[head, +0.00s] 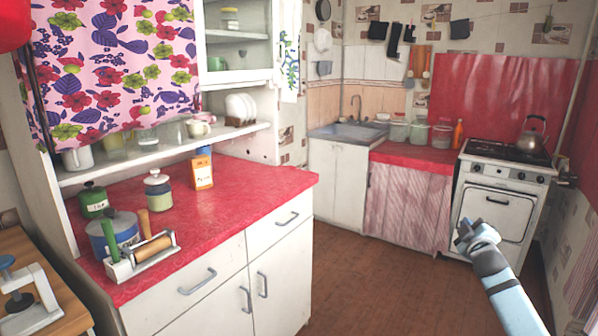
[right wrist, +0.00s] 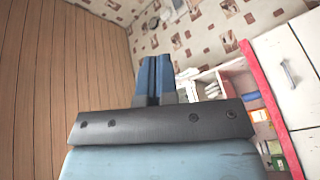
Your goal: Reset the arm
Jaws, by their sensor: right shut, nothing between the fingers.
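My right gripper (head: 466,236) is at the lower right of the head view, raised in the open space in front of the white stove. Its arm comes in from the bottom right corner. In the right wrist view its two blue fingers (right wrist: 155,76) lie together with nothing between them. It touches no object. My left gripper is in neither view.
A stove (head: 495,200) with a kettle (head: 531,135) and a sink (head: 348,131) are behind. The brown floor (head: 360,270) between is clear.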

